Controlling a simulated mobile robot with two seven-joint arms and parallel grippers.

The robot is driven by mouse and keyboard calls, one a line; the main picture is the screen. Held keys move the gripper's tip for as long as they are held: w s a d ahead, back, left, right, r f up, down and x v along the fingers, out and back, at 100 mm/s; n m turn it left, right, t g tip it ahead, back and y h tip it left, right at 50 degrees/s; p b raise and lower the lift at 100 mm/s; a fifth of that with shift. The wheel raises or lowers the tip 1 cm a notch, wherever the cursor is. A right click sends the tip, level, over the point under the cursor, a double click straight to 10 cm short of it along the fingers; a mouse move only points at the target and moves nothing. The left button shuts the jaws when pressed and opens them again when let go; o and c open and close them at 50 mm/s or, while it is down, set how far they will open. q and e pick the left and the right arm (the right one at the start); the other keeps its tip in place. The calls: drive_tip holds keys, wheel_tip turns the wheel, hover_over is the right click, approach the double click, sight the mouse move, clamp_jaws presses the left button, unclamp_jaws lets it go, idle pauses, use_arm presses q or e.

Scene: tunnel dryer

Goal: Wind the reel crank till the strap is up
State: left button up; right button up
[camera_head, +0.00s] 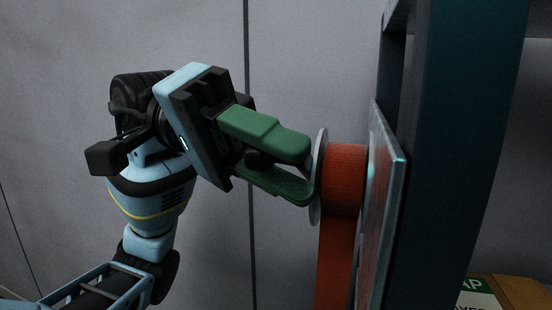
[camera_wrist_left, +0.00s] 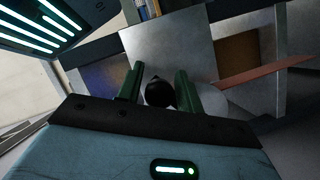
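The reel (camera_head: 317,180) has a thin grey flange, with orange strap (camera_head: 343,185) wound on it. A band of strap hangs straight down from it past the bottom of the head view. The strap also shows at the right of the left wrist view (camera_wrist_left: 265,72). My left gripper (camera_head: 308,174) has green fingers pointing at the flange. The black crank knob (camera_wrist_left: 160,92) sits between these fingers, close against both, and they look closed on it. The crank arm is mostly hidden by the fingers. The strap's lower end is out of view. My right gripper is not in view.
A metal plate (camera_head: 381,215) stands just behind the reel, beside a dark teal upright (camera_head: 455,140). A cardboard box (camera_head: 522,293) with a green and white label is at the lower right. A plain grey panelled wall (camera_head: 320,60) stands behind.

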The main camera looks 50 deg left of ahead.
use_arm(q)
drive_tip(key=shift+o, duration=0.8)
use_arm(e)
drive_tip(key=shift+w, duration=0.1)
use_arm(q)
drive_tip(key=shift+a, duration=0.2)
drive_tip(key=v, duration=0.7)
drive_tip(key=shift+a, duration=0.2)
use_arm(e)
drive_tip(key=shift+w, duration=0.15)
use_arm(q)
drive_tip(key=shift+s, duration=0.1)
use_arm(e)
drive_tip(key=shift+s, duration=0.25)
use_arm(q)
drive_tip(key=shift+r, duration=0.1)
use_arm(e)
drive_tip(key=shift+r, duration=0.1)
